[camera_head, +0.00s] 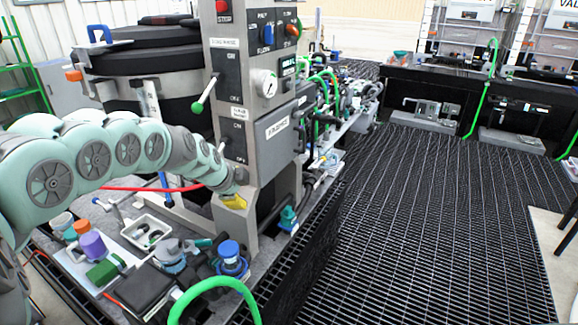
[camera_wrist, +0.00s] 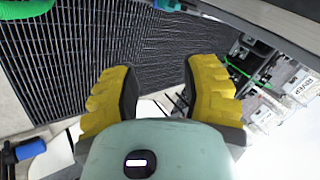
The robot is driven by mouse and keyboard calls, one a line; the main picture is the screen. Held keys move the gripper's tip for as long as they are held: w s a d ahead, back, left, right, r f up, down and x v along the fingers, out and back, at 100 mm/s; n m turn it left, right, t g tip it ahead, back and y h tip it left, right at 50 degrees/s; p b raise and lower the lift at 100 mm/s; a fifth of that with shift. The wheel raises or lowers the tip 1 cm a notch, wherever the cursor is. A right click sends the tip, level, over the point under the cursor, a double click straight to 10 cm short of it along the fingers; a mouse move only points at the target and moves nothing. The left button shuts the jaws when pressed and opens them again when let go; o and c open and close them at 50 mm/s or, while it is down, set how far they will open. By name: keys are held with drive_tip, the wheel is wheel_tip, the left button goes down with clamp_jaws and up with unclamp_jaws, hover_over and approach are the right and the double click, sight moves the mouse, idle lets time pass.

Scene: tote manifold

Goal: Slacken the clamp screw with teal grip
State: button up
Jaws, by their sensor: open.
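My gripper (camera_wrist: 160,95) is open in the wrist view, its two yellow ribbed fingers apart with nothing between them. In the head view my gripper (camera_head: 234,201) shows only as a small yellow part in front of the lower grey control column. A small teal fitting (camera_head: 288,217) stands on the bench edge right of the column and apart from my gripper. I cannot tell for certain which of these is the clamp screw. Its thread and seating are not clear in either view.
The grey control column (camera_head: 240,100) with switches and a gauge stands close to my gripper. A cluttered bench holds a white tray (camera_head: 147,232), a blue-capped valve (camera_head: 230,258) and a green hose (camera_head: 215,284). The dark grated floor (camera_head: 430,220) to the right is clear.

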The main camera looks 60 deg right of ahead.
drive_tip(key=shift+r, duration=0.2)
drive_tip(key=shift+w+d, duration=0.15)
